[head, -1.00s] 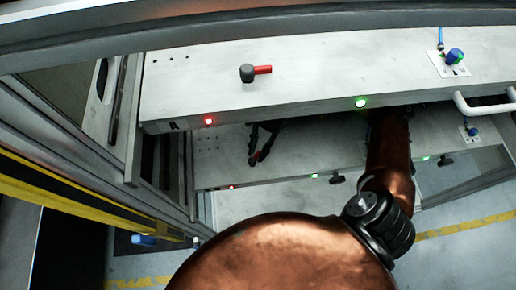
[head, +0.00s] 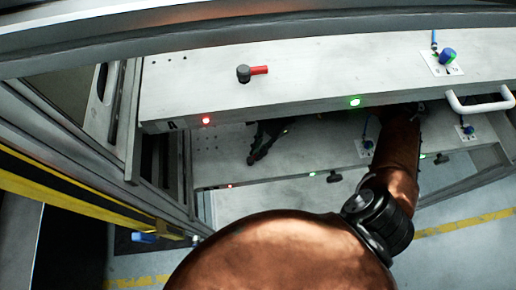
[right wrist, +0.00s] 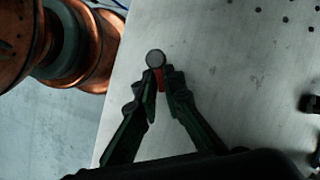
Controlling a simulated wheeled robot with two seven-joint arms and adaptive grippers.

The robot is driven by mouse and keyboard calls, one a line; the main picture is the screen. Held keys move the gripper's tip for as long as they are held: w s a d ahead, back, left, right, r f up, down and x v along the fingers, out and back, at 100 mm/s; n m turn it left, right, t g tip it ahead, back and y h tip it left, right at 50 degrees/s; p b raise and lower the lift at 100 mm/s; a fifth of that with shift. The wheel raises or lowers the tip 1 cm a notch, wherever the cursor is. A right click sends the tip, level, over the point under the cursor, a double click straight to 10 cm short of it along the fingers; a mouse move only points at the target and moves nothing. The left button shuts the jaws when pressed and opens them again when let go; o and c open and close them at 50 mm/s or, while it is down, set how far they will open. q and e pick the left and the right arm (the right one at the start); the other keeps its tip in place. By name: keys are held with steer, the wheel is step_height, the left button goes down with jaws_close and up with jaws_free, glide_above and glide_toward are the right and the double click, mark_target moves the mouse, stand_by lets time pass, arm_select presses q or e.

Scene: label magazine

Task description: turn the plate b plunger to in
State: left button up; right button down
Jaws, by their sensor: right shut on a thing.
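The plunger in my right gripper has a round grey knob (right wrist: 155,58) and a red shaft (right wrist: 160,78), seen in the right wrist view. My right gripper (right wrist: 161,86) is shut on the red shaft, one finger on each side, just behind the knob. In the head view this gripper (head: 264,137) is small and dark, over the middle plate (head: 225,165), below the top plate. Whether that plate is b cannot be read. My copper forearm partly hides the right part of that plate. My left gripper is not in view.
The top plate (head: 320,70) overhangs the middle one and carries another dark-knobbed plunger with a red shaft (head: 250,73), a blue knob (head: 447,56) and a white handle (head: 480,103). Red and green lights sit on the front edges. A frame post stands left.

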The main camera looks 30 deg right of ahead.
steer(key=c, duration=2)
jaws_free()
steer(key=shift+c, duration=0.2)
steer(key=shift+d+r, duration=0.1)
steer(key=shift+r, duration=0.1)
steer(key=v, duration=0.4)
steer(key=shift+d+r, duration=0.25)
steer(key=shift+d, duration=0.15)
steer(key=d, duration=0.7)
steer(key=w+d, duration=0.1)
steer(key=d, duration=0.3)
steer(key=shift+d, duration=0.15)
